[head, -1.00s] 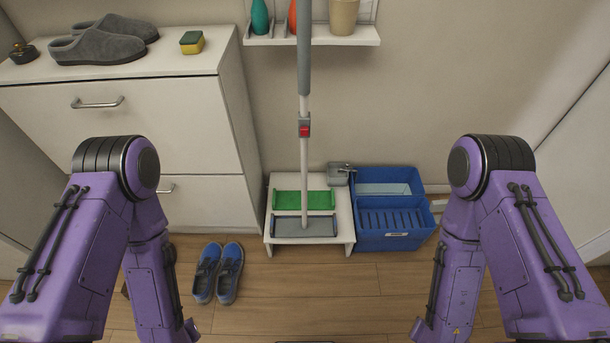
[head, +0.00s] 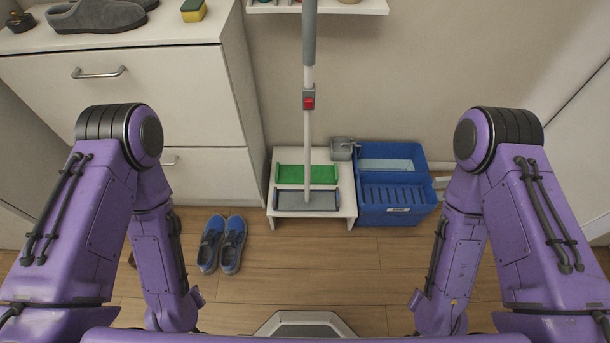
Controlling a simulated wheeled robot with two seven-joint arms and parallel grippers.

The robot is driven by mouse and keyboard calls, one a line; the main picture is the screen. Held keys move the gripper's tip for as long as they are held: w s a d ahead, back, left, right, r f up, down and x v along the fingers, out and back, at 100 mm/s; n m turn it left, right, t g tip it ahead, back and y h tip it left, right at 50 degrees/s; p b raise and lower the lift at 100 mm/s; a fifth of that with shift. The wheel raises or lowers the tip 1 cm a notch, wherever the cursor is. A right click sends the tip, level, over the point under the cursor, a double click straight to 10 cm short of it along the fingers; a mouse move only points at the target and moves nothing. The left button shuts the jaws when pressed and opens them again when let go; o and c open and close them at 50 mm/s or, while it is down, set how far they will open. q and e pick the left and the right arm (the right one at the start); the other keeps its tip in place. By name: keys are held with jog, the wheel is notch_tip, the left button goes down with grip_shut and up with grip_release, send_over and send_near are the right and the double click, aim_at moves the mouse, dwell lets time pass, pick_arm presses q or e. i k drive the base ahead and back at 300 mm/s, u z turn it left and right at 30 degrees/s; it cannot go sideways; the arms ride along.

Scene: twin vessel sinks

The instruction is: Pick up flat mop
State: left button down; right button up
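The flat mop (head: 307,119) stands upright in the middle of the head view. Its pole is white with a grey upper grip and a grey clamp with a red button. Its flat grey head (head: 306,200) rests on a low white stand (head: 340,211). The pole's top runs out of the picture. Both my purple arms are bent downward, one at each side, well apart from the mop. Neither gripper shows in the picture.
A green pad holder (head: 293,174) lies behind the mop head. A blue bucket (head: 396,214) stands to the right. Blue shoes (head: 221,245) sit on the floor left of the stand. A white cabinet (head: 200,92) fills the left, with grey slippers on top. A wall shelf (head: 345,9) is behind.

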aim_at(306, 201)
jog(key=u, duration=0.55)
jog(key=k, duration=0.65)
jog(key=u, duration=0.7)
jog(key=i, duration=1.3)
jog(key=z, duration=0.8)
